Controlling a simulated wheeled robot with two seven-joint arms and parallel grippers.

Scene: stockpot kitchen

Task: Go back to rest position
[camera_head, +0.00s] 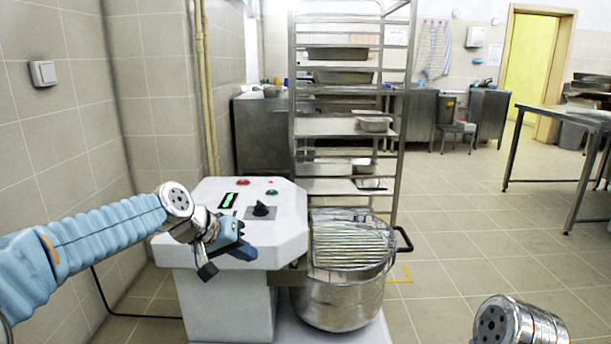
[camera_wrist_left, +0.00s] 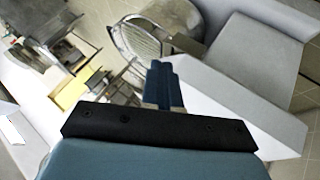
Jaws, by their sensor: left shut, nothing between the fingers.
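My left arm comes in from the left in the head view. My left gripper (camera_head: 240,243) hangs in front of the white machine's control panel. Its fingers are shut with nothing between them. In the left wrist view the closed blue fingers (camera_wrist_left: 163,85) point toward the machine and the pot. Part of my right arm (camera_head: 515,322) shows at the bottom right of the head view; its gripper is out of the picture.
The white machine (camera_head: 215,305) has a black knob (camera_head: 263,209) and a green display. A steel stockpot (camera_head: 340,300) with a wire grid lid (camera_head: 350,242) stands beside it. A tray rack (camera_head: 340,128) stands behind. Open tiled floor (camera_head: 480,240) lies to the right.

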